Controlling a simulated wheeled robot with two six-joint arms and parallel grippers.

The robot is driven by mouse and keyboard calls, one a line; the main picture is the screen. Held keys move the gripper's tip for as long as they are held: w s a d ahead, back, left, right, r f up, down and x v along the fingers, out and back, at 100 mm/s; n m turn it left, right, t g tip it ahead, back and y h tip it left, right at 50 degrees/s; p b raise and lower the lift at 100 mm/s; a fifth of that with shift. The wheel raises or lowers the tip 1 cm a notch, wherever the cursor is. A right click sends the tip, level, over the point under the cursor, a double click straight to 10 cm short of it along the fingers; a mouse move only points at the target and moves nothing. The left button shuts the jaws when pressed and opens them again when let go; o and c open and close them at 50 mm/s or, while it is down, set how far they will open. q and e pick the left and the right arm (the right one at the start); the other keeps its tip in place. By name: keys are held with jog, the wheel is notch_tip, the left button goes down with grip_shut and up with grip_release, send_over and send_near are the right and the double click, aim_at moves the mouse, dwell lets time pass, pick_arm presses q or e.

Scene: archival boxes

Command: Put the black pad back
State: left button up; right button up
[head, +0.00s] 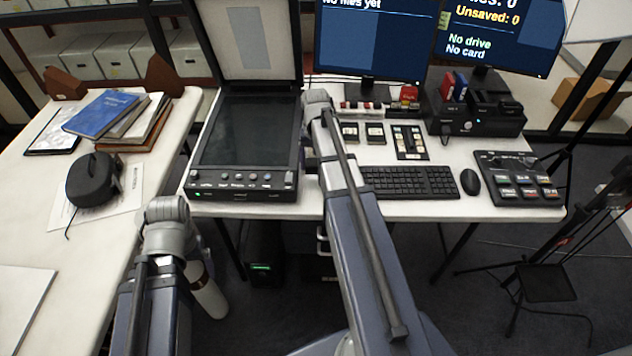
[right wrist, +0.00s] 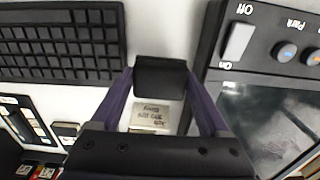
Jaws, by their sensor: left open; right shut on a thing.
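In the right wrist view my right gripper (right wrist: 160,88) has its two purple fingers closed on a small black pad (right wrist: 160,76). The pad is between the fingertips, over the white desk, in the gap between the keyboard and the scanner. A small silvery plate with upside-down writing (right wrist: 151,115) lies just below the pad in the picture. Whether the pad touches the desk or the plate I cannot tell. In the head view my right arm hides the right gripper and the pad. My left arm shows at the lower left, but its gripper fingers do not show.
The scanner (head: 247,130) stands left of my right arm, its lid up. The keyboard (head: 410,182), mouse (head: 470,182) and a button panel (head: 518,180) lie right. Small card panels (head: 408,141) lie behind the keyboard. A side table (head: 60,230) at left holds books (head: 100,112) and a black device (head: 92,181).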

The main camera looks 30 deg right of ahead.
aim_at(316, 181)
jog(key=shift+f+b, duration=2)
jog(key=shift+f, duration=0.55)
jog(key=shift+f, duration=0.2)
jog(key=o, duration=0.9)
jog(key=shift+r, duration=0.1)
jog(key=shift+r, duration=0.15)
notch_tip(316, 181, up, 12)
jog(key=p, duration=1.2)
